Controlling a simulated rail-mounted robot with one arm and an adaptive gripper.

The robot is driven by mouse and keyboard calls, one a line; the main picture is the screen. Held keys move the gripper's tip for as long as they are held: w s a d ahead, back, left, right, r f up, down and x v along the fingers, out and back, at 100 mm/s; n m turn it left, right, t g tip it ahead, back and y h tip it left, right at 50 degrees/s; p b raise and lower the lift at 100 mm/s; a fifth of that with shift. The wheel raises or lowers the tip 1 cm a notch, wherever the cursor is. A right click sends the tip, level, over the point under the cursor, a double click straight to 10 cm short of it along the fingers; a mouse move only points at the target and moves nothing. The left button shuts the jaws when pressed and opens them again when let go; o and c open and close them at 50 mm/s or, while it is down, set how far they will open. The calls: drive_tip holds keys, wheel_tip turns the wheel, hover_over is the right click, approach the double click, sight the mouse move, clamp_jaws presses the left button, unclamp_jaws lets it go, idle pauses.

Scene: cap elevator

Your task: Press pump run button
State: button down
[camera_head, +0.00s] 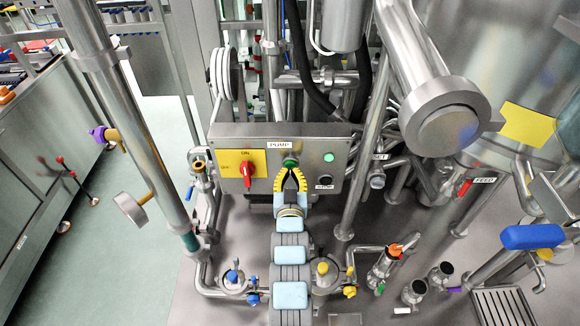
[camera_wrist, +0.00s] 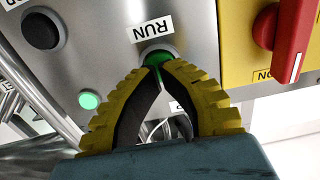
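The pump panel (camera_head: 222,131) is a grey metal box labelled PUMP. Its green run button (camera_head: 290,161) shows just beyond my fingertips; in the wrist view the green button (camera_wrist: 157,56) sits below the RUN label (camera_wrist: 152,28). My gripper (camera_head: 290,169) has yellow ribbed fingers with tips together and nothing between them. In the wrist view the tips of my gripper (camera_wrist: 160,69) overlap the lower part of the button and appear at or very near its face. I cannot tell whether they touch it or whether it is pushed in.
A red rotary knob (camera_head: 247,172) on a yellow plate (camera_head: 230,161) is left of the button. A green lamp (camera_head: 328,157) and a black stop button (camera_head: 325,180) are to the right. A vertical pipe (camera_head: 363,150) stands at the panel's right side.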

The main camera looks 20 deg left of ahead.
drive_tip(key=v, duration=0.3)
drive_tip(key=shift+s+d, duration=0.15)
drive_tip(key=shift+s, duration=0.15)
idle(0.8)
